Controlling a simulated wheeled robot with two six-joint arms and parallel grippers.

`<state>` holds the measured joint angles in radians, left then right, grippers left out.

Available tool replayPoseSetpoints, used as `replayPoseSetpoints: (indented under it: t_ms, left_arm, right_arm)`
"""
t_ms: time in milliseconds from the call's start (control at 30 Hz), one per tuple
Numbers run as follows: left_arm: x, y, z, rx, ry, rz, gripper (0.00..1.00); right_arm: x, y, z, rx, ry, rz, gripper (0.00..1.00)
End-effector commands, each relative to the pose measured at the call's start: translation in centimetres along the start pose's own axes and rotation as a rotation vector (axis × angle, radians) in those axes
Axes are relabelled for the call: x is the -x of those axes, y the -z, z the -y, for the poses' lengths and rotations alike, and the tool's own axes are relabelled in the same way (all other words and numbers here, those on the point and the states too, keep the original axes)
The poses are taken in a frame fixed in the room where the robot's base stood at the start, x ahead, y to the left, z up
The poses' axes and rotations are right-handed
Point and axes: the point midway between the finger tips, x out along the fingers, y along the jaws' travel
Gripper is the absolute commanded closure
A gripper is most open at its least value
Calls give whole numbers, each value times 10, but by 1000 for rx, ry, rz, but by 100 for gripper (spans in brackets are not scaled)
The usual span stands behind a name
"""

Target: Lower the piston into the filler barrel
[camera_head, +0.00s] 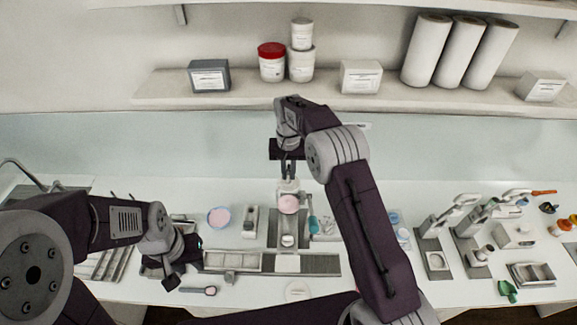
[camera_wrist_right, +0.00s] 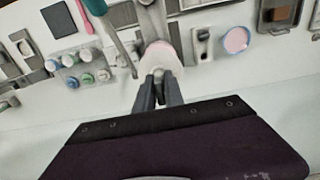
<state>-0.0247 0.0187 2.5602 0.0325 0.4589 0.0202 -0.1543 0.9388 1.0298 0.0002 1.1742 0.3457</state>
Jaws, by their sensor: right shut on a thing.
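My right gripper (camera_head: 288,176) points down at the middle of the bench and is shut on a small pale piece, which I take to be the piston (camera_head: 288,187). Just below it in the picture is a round white vessel with pink inside, which looks like the filler barrel (camera_head: 289,204). In the right wrist view, the right gripper's fingertips (camera_wrist_right: 159,80) overlap the near edge of the barrel (camera_wrist_right: 160,52). The piston is mostly hidden between the fingers there, and I cannot tell whether it touches the barrel. My left gripper (camera_head: 172,275) hangs low at the left, its jaws unclear.
A pink dish (camera_head: 219,217) stands left of the barrel. A long grey rack (camera_head: 271,263) lies in front. Grey stands (camera_head: 434,258) fill the right side. A shelf (camera_head: 330,101) with jars and rolls runs behind.

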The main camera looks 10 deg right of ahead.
Motion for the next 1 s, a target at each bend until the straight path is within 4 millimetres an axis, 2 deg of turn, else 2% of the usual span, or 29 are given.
replayPoseSetpoints:
  t_ms: [333, 700, 1000]
  left_arm:
    - [0, 0, 0, 0, 0, 0, 70]
    - [0, 0, 0, 0, 0, 0, 70]
    - [0, 0, 0, 0, 0, 0, 70]
  right_arm:
    - [-8, 0, 0, 0, 0, -1, 100]
    - [-38, 0, 0, 0, 0, 0, 100]
    - [-40, 0, 0, 0, 0, -1, 100]
